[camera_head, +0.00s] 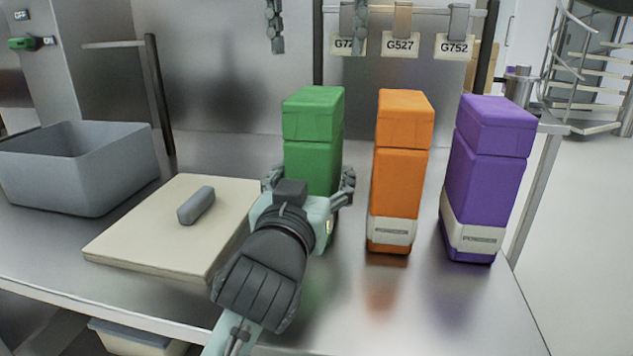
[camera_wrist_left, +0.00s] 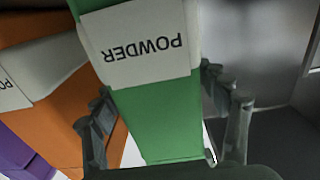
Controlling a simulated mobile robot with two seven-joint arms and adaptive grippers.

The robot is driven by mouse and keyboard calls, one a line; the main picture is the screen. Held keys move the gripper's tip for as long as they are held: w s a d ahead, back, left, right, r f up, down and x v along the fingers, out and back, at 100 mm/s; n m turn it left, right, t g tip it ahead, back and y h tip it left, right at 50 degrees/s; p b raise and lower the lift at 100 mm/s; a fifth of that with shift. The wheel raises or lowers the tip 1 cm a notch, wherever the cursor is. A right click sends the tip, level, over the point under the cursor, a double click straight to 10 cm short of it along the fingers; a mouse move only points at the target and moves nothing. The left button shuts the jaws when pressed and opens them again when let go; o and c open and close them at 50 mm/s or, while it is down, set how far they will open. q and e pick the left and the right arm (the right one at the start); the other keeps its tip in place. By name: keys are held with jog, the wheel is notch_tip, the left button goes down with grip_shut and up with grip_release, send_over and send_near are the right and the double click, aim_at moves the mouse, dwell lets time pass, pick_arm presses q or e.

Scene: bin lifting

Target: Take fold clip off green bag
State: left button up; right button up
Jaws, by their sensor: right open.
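The green bag (camera_head: 313,112) stands upright; its white label (camera_wrist_left: 140,42) shows upside down in the left wrist view. My left gripper (camera_head: 308,180) is in front of the bag, one finger on each side. In the left wrist view its fingers (camera_wrist_left: 160,105) are spread, with a gap beside the bag on the left. My right gripper (camera_head: 318,40) hangs above the green bag, fingers wide apart and empty; its palm is out of frame. No clip shows on the bag's visible top. A grey rod-like piece, possibly the fold clip (camera_head: 196,206), lies on the pale board (camera_head: 135,245).
An orange bag (camera_head: 402,170) and a purple bag (camera_head: 487,185) stand to the right of the green one. A grey bin (camera_head: 85,170) stands at the left. A rail with tags (camera_head: 400,44) runs behind. The front right of the steel table is clear.

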aim_at(316, 94)
pick_arm(q)
jog(key=c, duration=1.4)
pick_arm(e)
jog(key=shift+s+a+r+t, duration=0.1)
jog(key=shift+s+r+t, duration=0.3)
jog(key=shift+t, duration=0.1)
jog(key=s+t, duration=0.1)
jog(key=s+r+t, duration=0.1)
jog(key=s+t+h, duration=0.1)
jog(key=shift+s+a+r, duration=0.25)
jog(key=shift+a+r, duration=0.05)
jog(key=shift+r, duration=0.1)
jog(key=x, duration=1.2)
jog(key=shift+w+a, duration=0.1)
jog(key=shift+c, duration=0.6)
jog(key=shift+r, duration=0.1)
jog(key=c, duration=1.3)
jog(key=shift+r, duration=0.25)
